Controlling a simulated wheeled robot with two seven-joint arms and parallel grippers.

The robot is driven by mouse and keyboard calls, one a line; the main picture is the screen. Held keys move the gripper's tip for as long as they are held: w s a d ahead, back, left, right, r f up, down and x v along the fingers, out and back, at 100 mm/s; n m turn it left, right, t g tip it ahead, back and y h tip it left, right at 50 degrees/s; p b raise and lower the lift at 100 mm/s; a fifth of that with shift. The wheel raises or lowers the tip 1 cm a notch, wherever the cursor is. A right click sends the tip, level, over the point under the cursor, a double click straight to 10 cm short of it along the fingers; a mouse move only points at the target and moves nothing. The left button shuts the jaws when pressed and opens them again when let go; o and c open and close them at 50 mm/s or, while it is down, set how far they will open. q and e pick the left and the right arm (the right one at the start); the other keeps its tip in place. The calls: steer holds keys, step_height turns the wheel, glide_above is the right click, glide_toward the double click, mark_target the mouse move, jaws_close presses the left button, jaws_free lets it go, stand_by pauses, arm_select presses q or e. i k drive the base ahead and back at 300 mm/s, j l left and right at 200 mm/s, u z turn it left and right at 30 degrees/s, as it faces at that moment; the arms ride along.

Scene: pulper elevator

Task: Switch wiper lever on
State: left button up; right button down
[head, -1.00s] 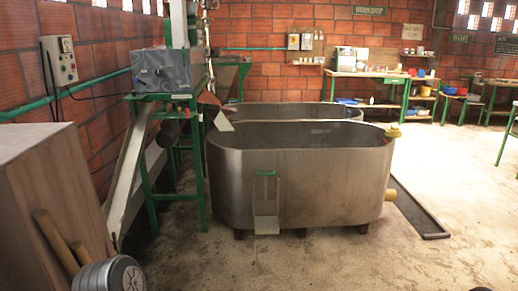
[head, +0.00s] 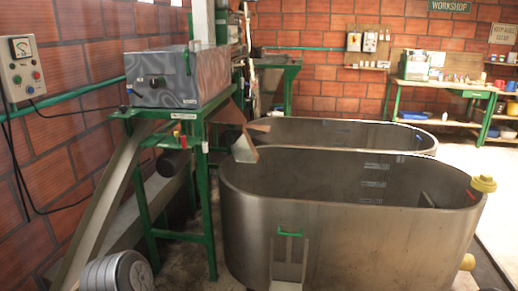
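The grey metal pulper housing (head: 178,75) sits on a green frame (head: 205,190) at the left. A small red and yellow handle (head: 178,132) shows under the housing. I cannot tell which of these, if any, is the wiper lever, nor its on or off position. Neither of my grippers is in view.
A large steel tank (head: 340,225) fills the middle and right, with a second tank (head: 340,132) behind it. A control box (head: 22,68) hangs on the left brick wall. A metal barrel (head: 118,272) stands at the lower left. A workbench (head: 440,88) is at the back.

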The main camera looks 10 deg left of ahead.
mark_target(130, 91)
steer(key=i+j+u, duration=0.25)
steer(key=i+u, duration=0.15)
steer(key=i, duration=0.25)
steer(key=i+j+u, duration=0.1)
steer(key=i+u, duration=0.3)
steer(key=i, duration=0.25)
steer(key=i+l+u, duration=0.15)
steer(key=i+u, duration=0.25)
steer(key=i, duration=0.75)
steer(key=u, duration=1.25)
